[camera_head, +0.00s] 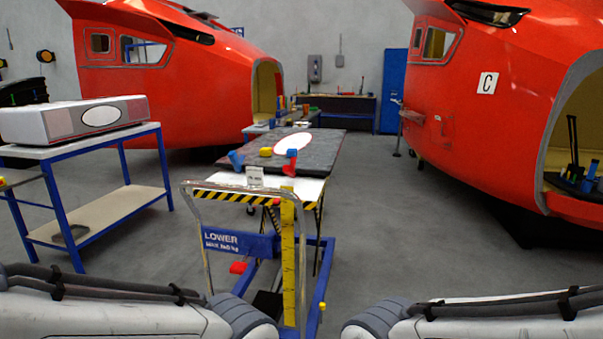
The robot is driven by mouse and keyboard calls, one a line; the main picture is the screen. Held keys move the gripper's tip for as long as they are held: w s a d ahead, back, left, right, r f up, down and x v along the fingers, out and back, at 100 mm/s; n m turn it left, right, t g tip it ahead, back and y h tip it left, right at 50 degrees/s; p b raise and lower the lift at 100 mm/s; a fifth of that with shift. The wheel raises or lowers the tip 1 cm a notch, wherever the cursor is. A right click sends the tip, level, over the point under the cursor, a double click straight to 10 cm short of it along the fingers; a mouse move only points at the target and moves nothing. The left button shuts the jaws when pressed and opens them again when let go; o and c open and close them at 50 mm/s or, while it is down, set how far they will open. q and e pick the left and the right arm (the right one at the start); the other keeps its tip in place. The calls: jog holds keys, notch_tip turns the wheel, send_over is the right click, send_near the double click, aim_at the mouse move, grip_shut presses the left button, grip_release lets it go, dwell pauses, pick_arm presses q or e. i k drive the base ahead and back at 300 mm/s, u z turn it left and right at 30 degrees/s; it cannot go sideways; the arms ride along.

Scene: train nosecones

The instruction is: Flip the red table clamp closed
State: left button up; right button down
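A small red clamp-like piece (289,168) stands at the near right part of a dark-topped lift table (313,169), with a blue part just above it. A blue piece (236,160) stands at the near left edge and a yellow piece (266,152) lies between them. The red piece is too small to tell whether it is flipped open or closed. Only links of my two arms show along the bottom edge. Both my grippers are out of view, and the table is well ahead of them.
The lift cart's silver push handle (246,190) and blue base (240,244) face me. A blue-framed bench (138,200) with a white-grey box (75,118) stands left. Large red nosecones (190,85) flank both sides. Grey floor (420,240) is clear to the right.

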aim_at(289, 171)
jog(key=z, duration=0.25)
jog(key=i, duration=1.05)
jog(key=u, duration=0.45)
